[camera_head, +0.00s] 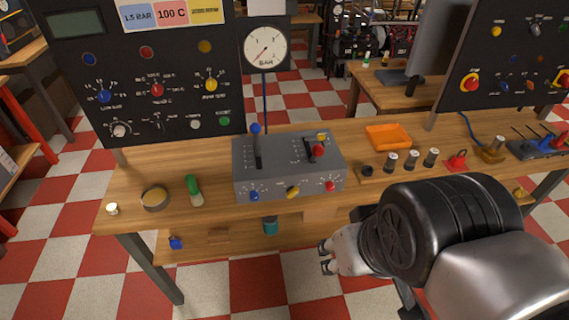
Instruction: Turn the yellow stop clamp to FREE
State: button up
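A grey control box (262,178) stands on the wooden bench in the middle of the view. A small yellow part (321,137) sits on its top at the right, beside the red-knobbed lever (318,150); it looks like the stop clamp. A yellow knob (292,192) is on the box's front face, between a blue knob (255,196) and a red knob (330,186). The marking FREE is too small to read. My gripper (324,257) is in front of the bench, below and right of the box, with its fingers apart and empty, touching nothing.
A blue-knobbed lever (257,145) rises from the box's top left. A pressure gauge (265,47) stands behind. A green-and-white cylinder (194,191) and a round tin (155,198) lie left.

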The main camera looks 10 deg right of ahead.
aim_at(292, 191)
jog(key=z, duration=0.85)
jog(key=k+j+z, duration=0.15)
jog(key=j+z, duration=0.25)
jog(key=k+j+z, duration=0.25)
jog(key=j+z, duration=0.15)
